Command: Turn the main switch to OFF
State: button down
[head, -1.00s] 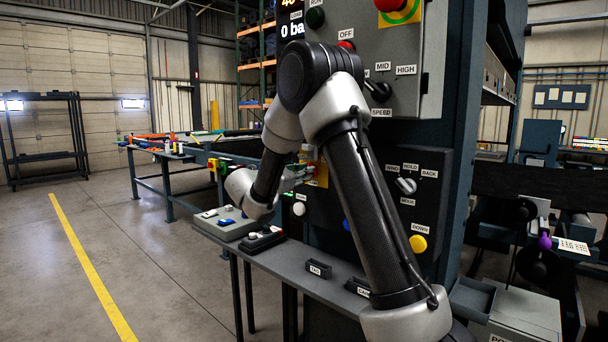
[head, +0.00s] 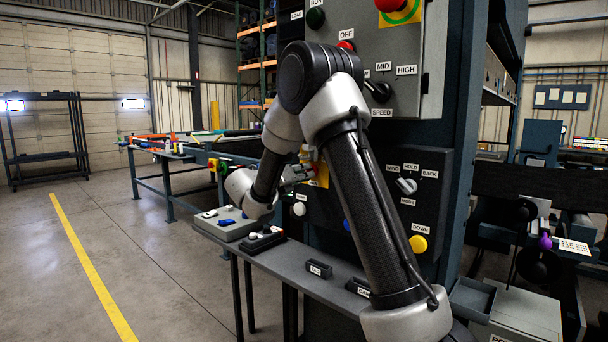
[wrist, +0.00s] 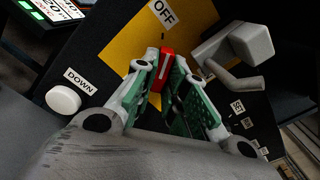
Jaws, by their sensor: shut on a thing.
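The main switch has a red handle (wrist: 166,72) with a white line, on a yellow plate (wrist: 122,46) in the wrist view. My gripper (wrist: 163,80) is shut on the red handle, with its green-padded fingers on either side. The white line points up the picture, roughly at the small mark below the OFF label (wrist: 163,13). In the head view the yellow plate (head: 322,175) shows behind my gripper, and my arm and gripper hide most of the switch.
A grey block with a bent arm (wrist: 240,48) stands close to the right of the switch. A white DOWN button (wrist: 63,98) is at the left. A shelf (head: 290,262) runs below.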

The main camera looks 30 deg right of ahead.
jog(key=shift+n, duration=1.1)
jog(key=c, duration=1.5)
grip_release()
jog(key=shift+o, duration=0.2)
